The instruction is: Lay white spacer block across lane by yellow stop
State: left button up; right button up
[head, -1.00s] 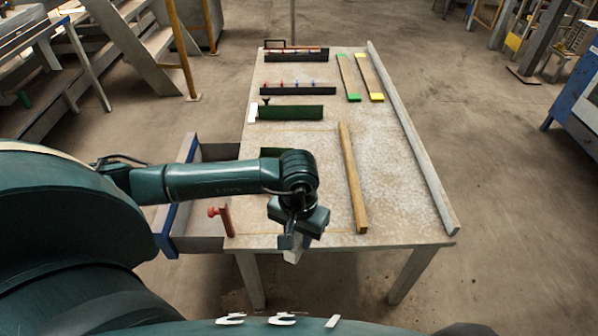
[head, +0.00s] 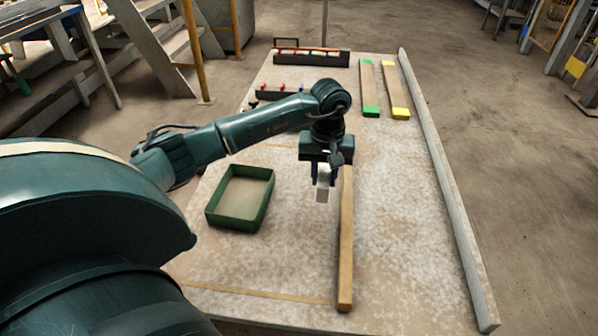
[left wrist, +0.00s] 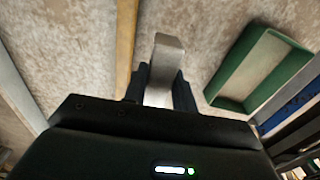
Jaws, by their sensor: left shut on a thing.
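The white spacer block (head: 323,191) is held upright between the fingers of my left gripper (head: 323,177), which is shut on it above the table, just left of the long wooden rail (head: 345,255). The block also shows in the left wrist view (left wrist: 166,60), standing out between the dark fingers (left wrist: 160,85). At the far right of the table are two narrow wooden strips. One strip (head: 396,82) ends in a yellow stop (head: 401,113), the other (head: 367,82) in a green one (head: 371,111). Both lie apart from the gripper. My right gripper is out of view.
A green open tray (head: 240,197) stands left of the gripper; it also shows in the left wrist view (left wrist: 250,75). A long grey rail (head: 447,185) runs along the table's right edge. Dark racks (head: 310,59) stand at the back.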

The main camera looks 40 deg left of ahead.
pick_arm(q)
notch_tip(320, 180, down, 3)
jog(key=shift+s+f, duration=0.15)
jog(key=shift+f, duration=0.05)
jog(key=shift+f+b, duration=0.4)
jog(key=shift+f, duration=1.9)
jog(key=shift+f, duration=0.1)
jog(key=o, duration=1)
